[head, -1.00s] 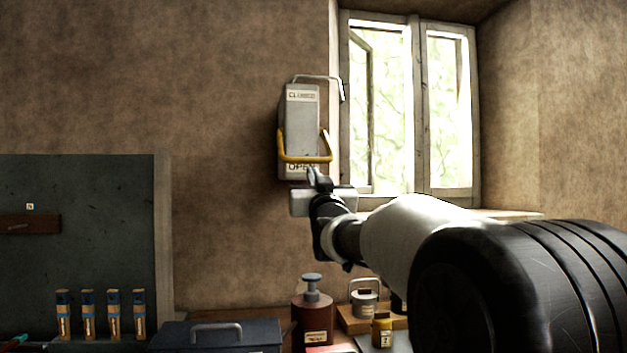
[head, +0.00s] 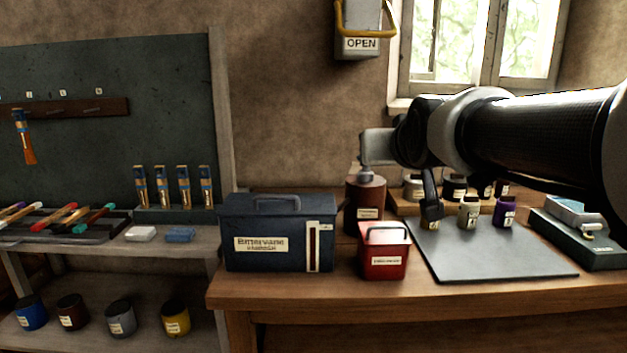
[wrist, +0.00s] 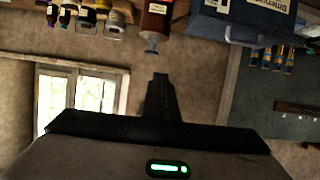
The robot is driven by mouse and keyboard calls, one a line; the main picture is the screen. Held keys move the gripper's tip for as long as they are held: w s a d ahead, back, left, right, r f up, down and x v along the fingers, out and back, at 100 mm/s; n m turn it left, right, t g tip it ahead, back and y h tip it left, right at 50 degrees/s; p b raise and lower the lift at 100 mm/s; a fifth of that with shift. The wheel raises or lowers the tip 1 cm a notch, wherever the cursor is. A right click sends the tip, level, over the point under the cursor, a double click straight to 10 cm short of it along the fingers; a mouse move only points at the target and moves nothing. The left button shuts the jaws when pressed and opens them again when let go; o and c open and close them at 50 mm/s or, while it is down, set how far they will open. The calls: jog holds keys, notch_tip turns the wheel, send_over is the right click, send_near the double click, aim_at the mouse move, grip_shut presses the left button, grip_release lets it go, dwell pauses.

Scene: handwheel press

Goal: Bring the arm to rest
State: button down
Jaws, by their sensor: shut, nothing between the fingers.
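My gripper (head: 432,198) is at the end of my arm, which reaches in from the right in the head view. It hangs over the workbench, with its dark fingers together and pointing down. Nothing shows between them. They overlap the row of small jars in the picture; the exact gap to the jars cannot be told. In the wrist view the scene is upside down, and the closed fingers (wrist: 158,95) stand clear against the wall. The grey wall box (head: 358,28) with a yellow handle and an OPEN label is above and left of the arm, apart from it.
A brown pump bottle (head: 364,205), a red box (head: 383,252) and a dark blue case (head: 278,236) stand on the bench (head: 480,292). Behind the grey mat (head: 500,258) are several jars. A tool shelf (head: 180,247) is at left; the mat's front is bare.

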jog(key=s+f+g+p, duration=0.1)
jog(key=s+f+g, duration=0.2)
jog(key=s+f, duration=0.45)
jog(key=s+f+g+p, duration=0.15)
jog(key=s+f, duration=0.25)
jog(key=s, duration=0.6)
jog(key=s+f+g, duration=0.4)
jog(key=s+f, duration=0.2)
jog(key=s, duration=0.3)
notch_tip(320, 180, up, 24)
jog(key=p, duration=2.3)
jog(key=shift+w+d+p, duration=0.3)
jog(key=shift+d+p, duration=0.05)
